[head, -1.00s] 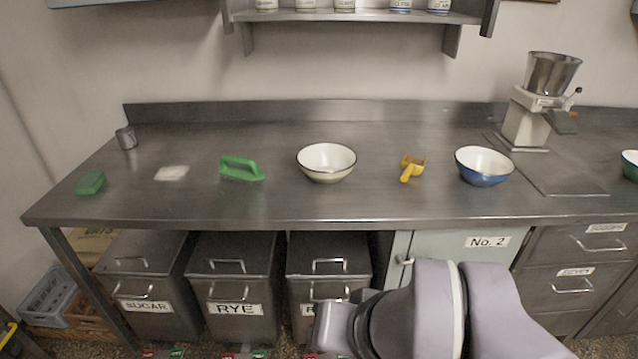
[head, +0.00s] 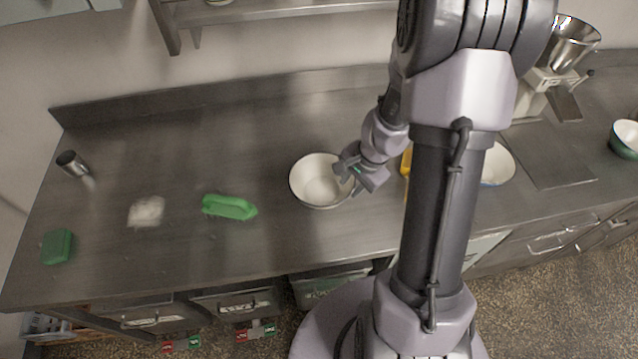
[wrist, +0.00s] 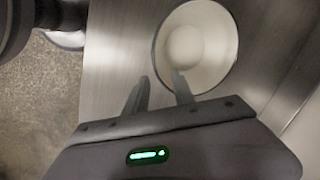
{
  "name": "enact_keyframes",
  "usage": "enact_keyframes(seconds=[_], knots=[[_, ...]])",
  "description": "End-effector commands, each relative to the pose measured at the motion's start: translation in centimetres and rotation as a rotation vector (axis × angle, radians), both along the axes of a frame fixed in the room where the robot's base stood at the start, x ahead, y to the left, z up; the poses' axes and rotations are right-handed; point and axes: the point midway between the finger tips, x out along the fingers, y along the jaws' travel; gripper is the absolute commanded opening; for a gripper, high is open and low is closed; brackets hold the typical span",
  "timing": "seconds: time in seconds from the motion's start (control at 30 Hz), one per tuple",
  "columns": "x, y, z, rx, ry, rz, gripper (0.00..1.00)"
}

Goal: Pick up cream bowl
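The cream bowl (head: 310,185) stands upright on the steel counter (head: 270,130), with a dark rim and nothing seen inside. My gripper (head: 347,178) is at the bowl's right rim in the head view. In the wrist view, the bowl (wrist: 212,55) lies beyond the fingers. My gripper (wrist: 160,76) is open there, with a gap between its fingertips. One finger appears over the bowl's inside and the other outside its near-left rim. I cannot tell whether either finger touches the bowl.
A yellow scoop (head: 405,163) and a blue bowl (head: 496,168) are partly hidden by my arm. A green brush (head: 229,207), a white patch (head: 146,211), a green block (head: 57,246) and a metal cup (head: 72,163) are left. A mill (head: 538,90) and a green bowl (head: 627,140) are right.

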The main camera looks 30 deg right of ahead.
Motion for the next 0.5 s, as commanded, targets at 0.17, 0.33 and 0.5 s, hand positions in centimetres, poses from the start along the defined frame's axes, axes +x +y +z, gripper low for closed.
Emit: enact_keyframes(seconds=[0.17,0.33,0.5], knots=[[0.7,0.2,-2.9,0.0,0.0,0.001,0.3],[0.9,0.7,-6.3,0.0,0.0,0.002,0.3],[1.4,0.8,-8.0,0.0,0.0,0.002,0.3]])
